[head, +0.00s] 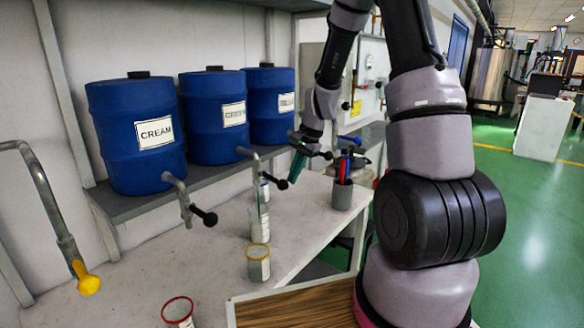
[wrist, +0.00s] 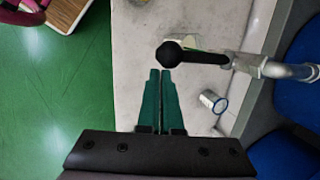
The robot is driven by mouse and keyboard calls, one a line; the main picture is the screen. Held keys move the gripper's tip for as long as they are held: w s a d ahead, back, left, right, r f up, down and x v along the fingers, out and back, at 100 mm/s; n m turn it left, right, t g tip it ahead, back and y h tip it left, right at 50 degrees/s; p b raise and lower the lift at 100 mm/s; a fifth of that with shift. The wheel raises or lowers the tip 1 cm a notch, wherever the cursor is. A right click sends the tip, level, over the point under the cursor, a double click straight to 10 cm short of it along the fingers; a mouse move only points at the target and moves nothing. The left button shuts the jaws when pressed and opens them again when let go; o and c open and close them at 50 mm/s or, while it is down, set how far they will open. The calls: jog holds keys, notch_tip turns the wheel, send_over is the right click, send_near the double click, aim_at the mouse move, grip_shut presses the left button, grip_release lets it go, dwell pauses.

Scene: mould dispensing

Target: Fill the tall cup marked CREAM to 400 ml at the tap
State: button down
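The blue barrel labelled CREAM (head: 137,150) stands on the shelf at the left, with its tap (head: 178,192) and black-knobbed lever (head: 209,218) below. A tall clear cup (head: 259,222) stands on the bench below the middle tap; its label is unreadable. A yellow-rimmed cup (head: 258,266) and a red-rimmed cup (head: 178,314) stand nearer; I cannot tell which is marked CREAM. My gripper (head: 294,179) has teal fingers, shut and empty, close to the middle tap's black knob (head: 282,184). In the wrist view a black knob (wrist: 169,54) lies just beyond the fingertips (wrist: 160,72).
Two more blue barrels (head: 212,135) stand on the shelf, with taps jutting over the bench (head: 120,295). A grey holder (head: 342,196) with red and blue items stands at the bench's right. A yellow-tipped pipe (head: 87,282) is at left. A blue-rimmed cup (wrist: 213,101) lies right of the fingers.

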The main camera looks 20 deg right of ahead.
notch_tip(320, 180, down, 2)
jog(key=shift+s+f, duration=0.15)
dwell(4.7)
jog(key=shift+r, duration=0.85)
jog(key=shift+a, duration=0.1)
jog(key=s+d+r, duration=0.1)
jog(key=d+r, duration=0.7)
jog(key=r, duration=0.2)
jog(key=shift+s+r, duration=0.3)
